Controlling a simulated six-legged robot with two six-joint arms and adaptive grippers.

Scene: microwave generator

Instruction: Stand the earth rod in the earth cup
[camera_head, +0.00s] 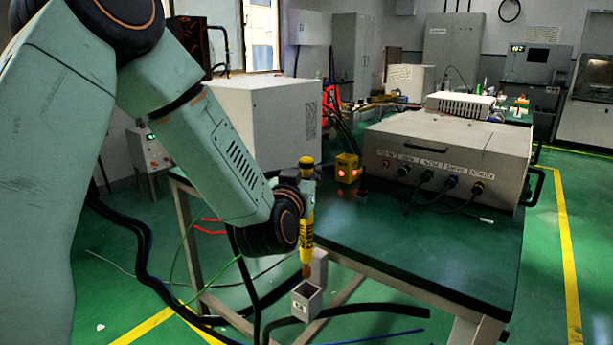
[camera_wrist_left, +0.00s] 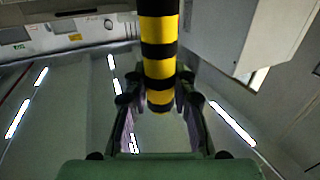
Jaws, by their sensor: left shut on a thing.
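The earth rod (camera_head: 306,232) is yellow with black bands and has a copper-coloured tip at its lower end. It stands nearly upright at the near left edge of the table in the head view. My left gripper (camera_head: 303,182) is shut on its upper part. In the left wrist view, the banded rod (camera_wrist_left: 158,45) lies between the two fingers (camera_wrist_left: 158,95). The earth cup (camera_head: 307,304) is a small grey square box, open at the top, with a white label. The rod's tip appears just above the cup's opening, apart from it. My right gripper is not in view.
The green-topped table (camera_head: 440,255) carries a large grey generator box (camera_head: 447,150) with cables and a yellow box (camera_head: 347,168) with red lights. A white cabinet (camera_head: 262,122) stands behind my left arm. Black cables (camera_head: 375,309) run along the floor near the cup.

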